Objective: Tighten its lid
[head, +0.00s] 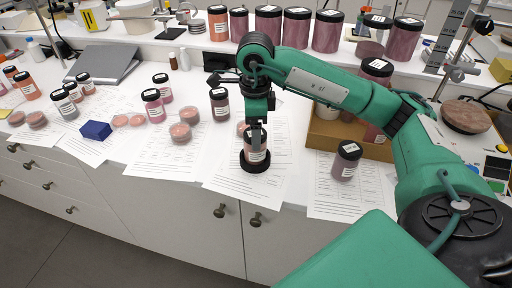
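A small jar (256,157) with pinkish contents and a white label stands upright in a round black holder (255,167) near the counter's front edge. My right gripper (256,143) points straight down at the top of this jar, in line with it. The fingers are seen nearly edge-on and overlap the jar's top, so I cannot tell whether they are closed on a lid, nor how the lid sits. My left gripper is not in view.
A dark-lidded jar (346,160) stands on papers to the right, before a cardboard box (325,139). Another jar (220,104) stands behind left, near pink dishes (181,133). A blue block (96,130) lies farther left. Large jars line the back shelf.

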